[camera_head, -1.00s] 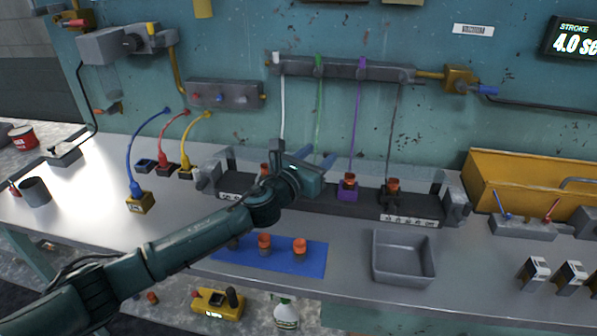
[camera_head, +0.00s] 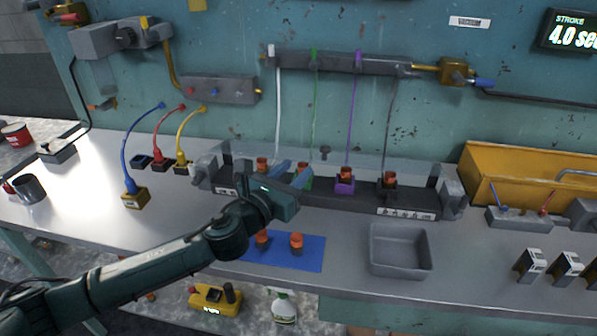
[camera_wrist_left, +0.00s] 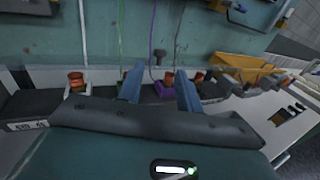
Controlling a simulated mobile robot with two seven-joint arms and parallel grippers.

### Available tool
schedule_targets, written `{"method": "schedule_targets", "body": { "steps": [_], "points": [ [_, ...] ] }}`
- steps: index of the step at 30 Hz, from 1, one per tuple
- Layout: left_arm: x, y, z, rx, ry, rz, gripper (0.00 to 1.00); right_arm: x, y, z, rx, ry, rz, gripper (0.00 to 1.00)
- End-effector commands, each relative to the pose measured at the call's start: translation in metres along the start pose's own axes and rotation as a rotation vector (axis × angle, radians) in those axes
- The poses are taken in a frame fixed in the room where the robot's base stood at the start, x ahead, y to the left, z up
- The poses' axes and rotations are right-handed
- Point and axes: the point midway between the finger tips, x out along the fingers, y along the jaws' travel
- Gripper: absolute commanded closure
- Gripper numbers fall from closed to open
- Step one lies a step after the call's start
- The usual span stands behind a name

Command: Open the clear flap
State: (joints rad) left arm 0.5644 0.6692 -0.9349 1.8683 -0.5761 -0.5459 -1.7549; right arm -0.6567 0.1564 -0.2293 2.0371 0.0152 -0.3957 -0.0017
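The clear flap (camera_head: 415,172) is a faint see-through strip along the dark rack (camera_head: 405,200). It seems to stand upright behind the orange-topped fittings, though its edges are hard to make out. A small dark knob (camera_head: 325,152) shows at its upper middle; the knob also shows in the left wrist view (camera_wrist_left: 158,57), beyond the fingers. My left gripper (camera_head: 292,173) is in front of the rack, left of and lower than the knob. Its two blue fingers are apart with nothing between them, and it hides part of the rack. My right gripper is in no view.
Orange-topped fittings (camera_head: 346,174) stand along the rack. A blue mat (camera_head: 312,260) with more fittings and an empty grey tray (camera_head: 400,248) lie in front. A yellow bin (camera_head: 500,170) stands right. Thin coloured tubes hang above the rack.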

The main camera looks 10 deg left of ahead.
Motion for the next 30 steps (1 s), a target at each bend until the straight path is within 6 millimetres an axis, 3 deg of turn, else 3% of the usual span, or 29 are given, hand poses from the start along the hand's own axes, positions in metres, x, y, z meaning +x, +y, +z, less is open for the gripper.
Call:
{"method": "schedule_targets", "body": {
  "steps": [6, 13, 20, 30],
  "points": [
    [0.000, -0.046, -0.056, -0.018, 0.029, 0.177, 0.82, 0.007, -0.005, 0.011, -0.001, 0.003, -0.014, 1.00],
    [-0.012, -0.072, -0.085, -0.021, 0.074, 0.353, 1.00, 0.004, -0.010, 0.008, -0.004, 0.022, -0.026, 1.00],
    [0.006, -0.065, -0.087, -0.015, 0.077, 0.374, 1.00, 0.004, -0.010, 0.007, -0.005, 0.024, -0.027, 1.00],
    [0.072, -0.040, -0.093, -0.016, 0.077, 0.372, 1.00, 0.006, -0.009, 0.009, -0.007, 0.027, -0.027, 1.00]
  ]
}}
